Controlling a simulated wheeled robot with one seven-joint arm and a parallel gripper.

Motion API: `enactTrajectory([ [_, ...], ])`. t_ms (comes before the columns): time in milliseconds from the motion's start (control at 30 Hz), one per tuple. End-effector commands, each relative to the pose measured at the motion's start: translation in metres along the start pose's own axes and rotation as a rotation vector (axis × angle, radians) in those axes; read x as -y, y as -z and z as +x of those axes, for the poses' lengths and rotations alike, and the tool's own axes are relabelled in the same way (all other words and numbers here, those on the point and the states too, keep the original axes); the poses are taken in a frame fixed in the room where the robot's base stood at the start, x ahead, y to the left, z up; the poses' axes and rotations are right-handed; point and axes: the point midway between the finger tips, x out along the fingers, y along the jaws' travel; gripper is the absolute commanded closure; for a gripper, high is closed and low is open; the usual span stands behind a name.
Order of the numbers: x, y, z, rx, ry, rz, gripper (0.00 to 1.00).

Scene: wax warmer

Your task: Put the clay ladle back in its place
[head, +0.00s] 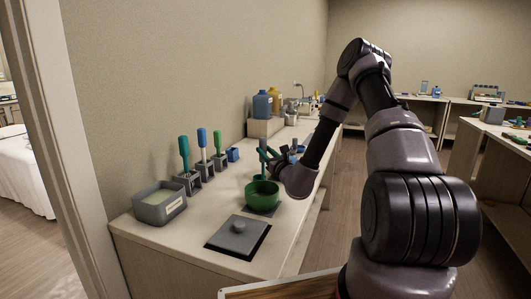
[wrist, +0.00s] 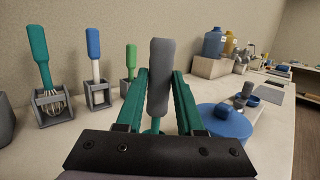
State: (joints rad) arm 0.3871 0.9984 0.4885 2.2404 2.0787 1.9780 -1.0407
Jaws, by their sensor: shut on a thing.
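My gripper (head: 267,154) has green fingers and is above the green pot (head: 262,196) on the worktop. It is shut on a tool with an upright grey handle (wrist: 160,75), which I take to be the clay ladle. The handle rises between the fingers in the wrist view. The ladle's lower end and bowl are hidden there by the gripper, and I cannot tell whether they touch the pot.
A teal whisk (wrist: 41,70), a blue-handled tool (wrist: 94,50) and a green-handled tool (wrist: 130,62) stand in grey holders along the wall. A grey tub (head: 160,203) and a knobbed grey lid (head: 238,235) are nearer. A blue round vessel (wrist: 226,121) is to the right.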

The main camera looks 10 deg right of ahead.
Motion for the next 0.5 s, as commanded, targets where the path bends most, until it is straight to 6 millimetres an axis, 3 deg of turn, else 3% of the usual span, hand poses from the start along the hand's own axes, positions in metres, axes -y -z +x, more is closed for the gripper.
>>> enactTrajectory([
  [500,0.0002,0.0059,-0.0008,0.001,0.000,0.000,1.00],
])
